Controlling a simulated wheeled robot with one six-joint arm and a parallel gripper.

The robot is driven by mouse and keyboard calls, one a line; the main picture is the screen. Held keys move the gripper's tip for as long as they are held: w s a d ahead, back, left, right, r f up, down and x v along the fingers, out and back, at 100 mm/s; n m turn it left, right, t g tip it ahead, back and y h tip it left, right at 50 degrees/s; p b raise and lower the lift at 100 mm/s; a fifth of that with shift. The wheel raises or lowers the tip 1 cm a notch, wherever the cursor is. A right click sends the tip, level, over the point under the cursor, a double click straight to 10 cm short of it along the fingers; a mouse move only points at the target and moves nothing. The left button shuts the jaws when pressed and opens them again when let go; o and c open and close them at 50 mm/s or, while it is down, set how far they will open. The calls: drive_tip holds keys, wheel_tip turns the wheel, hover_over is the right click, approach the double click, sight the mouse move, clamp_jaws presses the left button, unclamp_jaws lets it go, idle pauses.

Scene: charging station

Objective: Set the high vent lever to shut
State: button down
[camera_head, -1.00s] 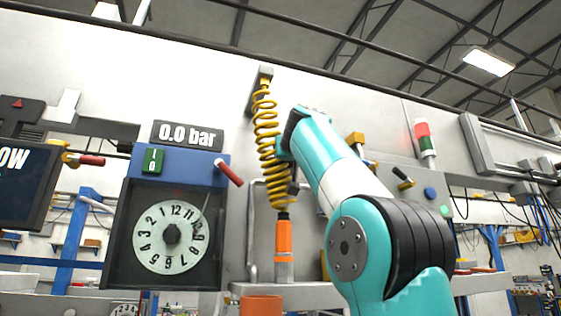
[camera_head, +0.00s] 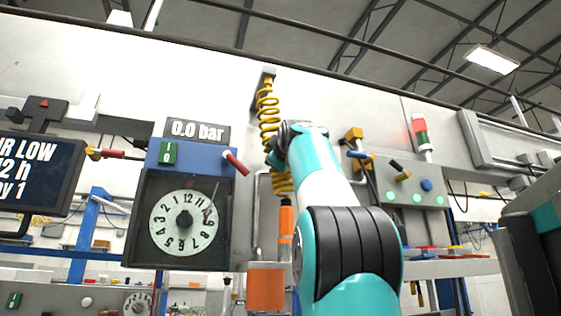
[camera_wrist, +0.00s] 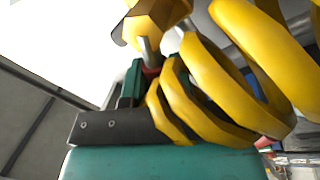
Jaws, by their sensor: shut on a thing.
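In the wrist view my gripper (camera_wrist: 149,78) has its dark green fingers closed around a small red part, apparently the lever's handle. A grey stem (camera_wrist: 150,52) runs from there to a yellow valve body (camera_wrist: 158,18), so this looks like a vent lever. The coils of a yellow hose (camera_wrist: 205,95) cross close in front of the camera and hide part of the grip. In the head view my arm hides the gripper and the held lever. There the yellow coiled hose (camera_head: 268,115) hangs right beside my wrist.
A red lever (camera_head: 235,163) sits on the blue box above the dial (camera_head: 183,222); the readout (camera_head: 198,131) says 0.0 bar. Another red-handled valve (camera_head: 108,153) is by the screen (camera_head: 35,175). A panel (camera_head: 410,190) with lights stands right of my arm. An orange cup (camera_head: 266,287) is below.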

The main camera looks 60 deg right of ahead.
drive_tip(key=f+n, duration=0.1)
drive_tip(key=n, duration=0.1)
drive_tip(key=f+n+t+b, duration=0.1)
drive_tip(key=n, duration=0.2)
drive_tip(key=n+y+b, duration=0.1)
drive_tip(key=n, duration=0.1)
drive_tip(key=shift+w+a+f+n+t, duration=0.25)
drive_tip(key=shift+f+n+t, duration=0.05)
drive_tip(key=shift+f+t, duration=0.1)
drive_tip(key=c, duration=1)
unclamp_jaws()
